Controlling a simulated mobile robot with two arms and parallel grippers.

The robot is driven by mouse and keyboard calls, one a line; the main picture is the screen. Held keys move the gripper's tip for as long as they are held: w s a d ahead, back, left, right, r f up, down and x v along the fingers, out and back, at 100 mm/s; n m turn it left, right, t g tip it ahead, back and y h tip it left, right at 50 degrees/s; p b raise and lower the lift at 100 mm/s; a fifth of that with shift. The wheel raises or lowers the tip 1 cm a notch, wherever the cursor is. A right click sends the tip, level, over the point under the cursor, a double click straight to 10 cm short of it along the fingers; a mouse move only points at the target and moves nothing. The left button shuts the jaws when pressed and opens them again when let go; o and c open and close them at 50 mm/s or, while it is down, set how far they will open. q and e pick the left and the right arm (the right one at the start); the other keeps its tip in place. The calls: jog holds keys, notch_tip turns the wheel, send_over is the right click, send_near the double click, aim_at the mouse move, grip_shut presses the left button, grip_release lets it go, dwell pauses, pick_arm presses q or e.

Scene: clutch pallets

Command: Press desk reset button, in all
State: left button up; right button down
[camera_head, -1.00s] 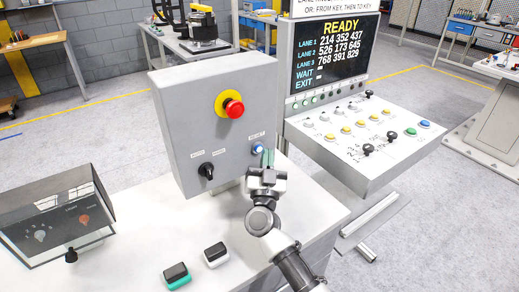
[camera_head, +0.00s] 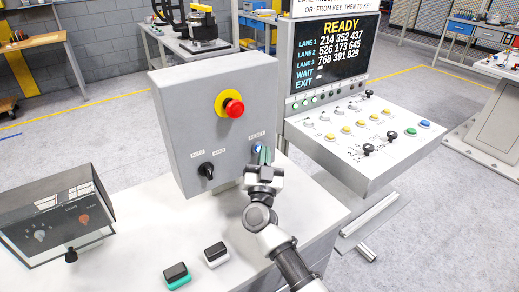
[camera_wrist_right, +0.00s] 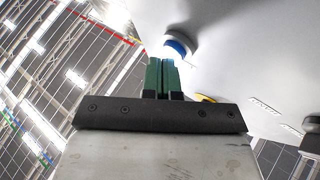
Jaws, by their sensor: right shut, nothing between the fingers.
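A grey control box (camera_head: 180,130) stands on the white desk. The blue reset button (camera_head: 257,149) sits at the lower right of its face, under a RESET label. My right gripper (camera_head: 265,155) is shut and empty, with its green fingertips right in front of the button, partly covering it. In the right wrist view, the button (camera_wrist_right: 180,46) shows just beyond the tips of the gripper (camera_wrist_right: 162,62). I cannot tell whether the tips touch it. My left gripper is out of view.
A red emergency stop (camera_head: 235,108) on a yellow ring and a black selector knob (camera_head: 206,170) are on the same box. A clear-covered panel (camera_head: 60,215) is at left. Two small switches (camera_head: 177,275) (camera_head: 216,254) lie on the desk. A READY console (camera_head: 335,50) stands to the right.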

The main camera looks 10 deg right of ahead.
jog(key=shift+w+a, duration=0.1)
jog(key=shift+w, duration=0.15)
jog(key=shift+s, duration=0.1)
dwell(0.5)
jog(key=shift+s+d+p, duration=0.25)
jog(key=shift+s+p, duration=0.4)
jog(key=shift+s, duration=0.1)
jog(key=s+p, duration=0.1)
jog(key=s+d+p, duration=0.1)
jog(key=s, duration=0.1)
jog(key=s+p, duration=0.1)
jog(key=shift+s+d, duration=0.35)
jog(key=shift+d, duration=0.05)
jog(key=shift+f, duration=0.1)
dwell(0.4)
